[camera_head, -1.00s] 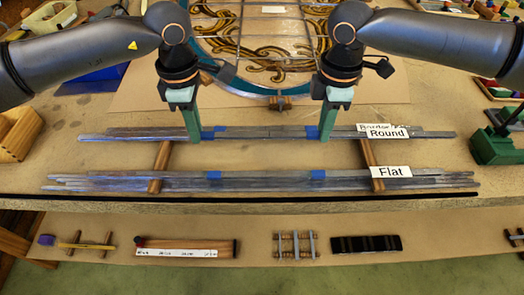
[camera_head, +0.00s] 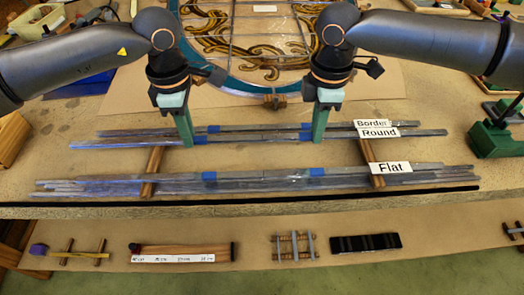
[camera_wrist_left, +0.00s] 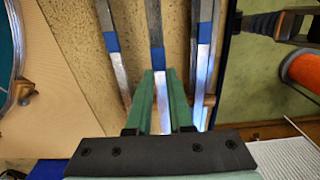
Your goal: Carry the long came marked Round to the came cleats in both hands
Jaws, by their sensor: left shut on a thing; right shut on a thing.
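The long grey came marked Round (camera_head: 260,138) lies across the view, with blue tape bands and a white label (camera_head: 378,132) near its right end. My left gripper (camera_head: 186,142) is shut on it left of centre, beside a blue band. My right gripper (camera_head: 318,139) is shut on it right of centre. In the left wrist view the middle came (camera_wrist_left: 157,60) runs down between my green fingers (camera_wrist_left: 160,98). The Border came (camera_head: 270,127) lies just behind it, the Flat bundle (camera_head: 250,180) in front. I cannot tell which fittings are the came cleats.
Wooden bars (camera_head: 152,165) cross under the cames. The round leaded panel (camera_head: 235,85) lies behind. A green tool (camera_head: 493,138) stands at the right. A lower shelf (camera_head: 440,228) in front holds a wooden box (camera_head: 182,252), a small rack (camera_head: 294,247) and a dark block (camera_head: 365,243).

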